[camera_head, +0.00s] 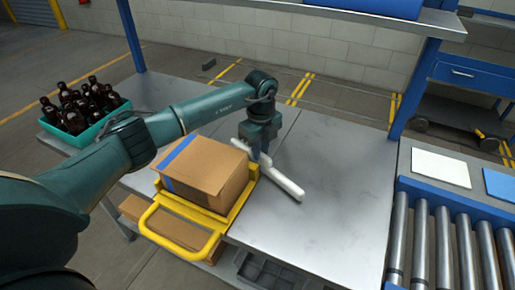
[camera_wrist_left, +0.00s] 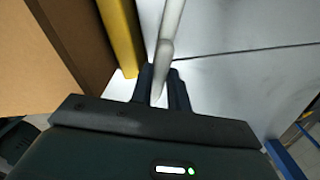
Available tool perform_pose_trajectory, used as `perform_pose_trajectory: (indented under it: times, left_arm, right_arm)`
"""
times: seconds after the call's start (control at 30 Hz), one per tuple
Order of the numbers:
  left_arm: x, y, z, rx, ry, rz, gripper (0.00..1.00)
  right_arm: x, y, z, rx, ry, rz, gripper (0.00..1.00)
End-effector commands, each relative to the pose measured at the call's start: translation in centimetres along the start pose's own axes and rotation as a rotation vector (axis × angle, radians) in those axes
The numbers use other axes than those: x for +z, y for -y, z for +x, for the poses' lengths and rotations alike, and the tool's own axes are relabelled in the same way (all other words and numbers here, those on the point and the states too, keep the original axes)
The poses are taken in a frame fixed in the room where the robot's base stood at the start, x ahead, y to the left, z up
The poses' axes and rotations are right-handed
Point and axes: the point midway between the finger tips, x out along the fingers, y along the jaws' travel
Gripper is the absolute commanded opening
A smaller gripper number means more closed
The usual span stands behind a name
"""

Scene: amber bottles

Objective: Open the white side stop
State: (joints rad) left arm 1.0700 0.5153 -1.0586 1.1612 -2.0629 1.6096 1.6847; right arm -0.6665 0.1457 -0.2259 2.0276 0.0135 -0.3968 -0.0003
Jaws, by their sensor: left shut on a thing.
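The white side stop (camera_head: 287,184) is a white bar at the right side of the yellow frame that holds a cardboard box. It slants away from the frame over the grey table. My right gripper is in neither view.
The cardboard box (camera_head: 207,172) with a blue stripe sits in the yellow frame (camera_head: 150,217). A teal crate (camera_head: 74,138) of amber bottles stands at the left. A roller conveyor (camera_head: 445,240) is at the right. The table (camera_head: 335,190) right of the stop is clear.

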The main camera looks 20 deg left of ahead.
Motion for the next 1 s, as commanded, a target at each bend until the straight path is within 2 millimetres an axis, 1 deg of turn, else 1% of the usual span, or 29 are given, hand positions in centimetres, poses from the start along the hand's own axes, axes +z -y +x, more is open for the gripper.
perform_pose_trajectory:
  times: [0.27, 0.3, 0.5, 0.57, 0.83, 0.93, 1.0]
  left_arm:
    - [0.1, 0.1, -0.1, -0.002, 0.001, -0.002, 0.00]
    - [0.1, 0.1, -0.1, -0.002, 0.001, -0.002, 0.19]
    - [0.1, 0.0, -0.1, -0.001, 0.001, -0.001, 0.35]
    - [0.1, 0.0, -0.1, -0.001, 0.001, 0.000, 0.39]
    - [0.0, 0.0, -0.2, -0.001, 0.000, 0.000, 0.39]
    - [0.1, 0.1, -1.1, -0.003, 0.000, 0.000, 0.39]
    - [0.1, 0.1, -2.3, -0.004, 0.002, 0.001, 0.39]
  right_arm:
    - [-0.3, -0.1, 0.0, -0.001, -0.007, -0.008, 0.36]
    - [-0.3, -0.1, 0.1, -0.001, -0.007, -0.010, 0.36]
    - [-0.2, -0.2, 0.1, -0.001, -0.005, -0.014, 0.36]
    - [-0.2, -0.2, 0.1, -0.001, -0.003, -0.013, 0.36]
    - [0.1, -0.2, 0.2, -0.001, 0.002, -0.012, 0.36]
    - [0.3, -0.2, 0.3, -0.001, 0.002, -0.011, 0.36]
    - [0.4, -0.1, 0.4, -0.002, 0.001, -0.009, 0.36]
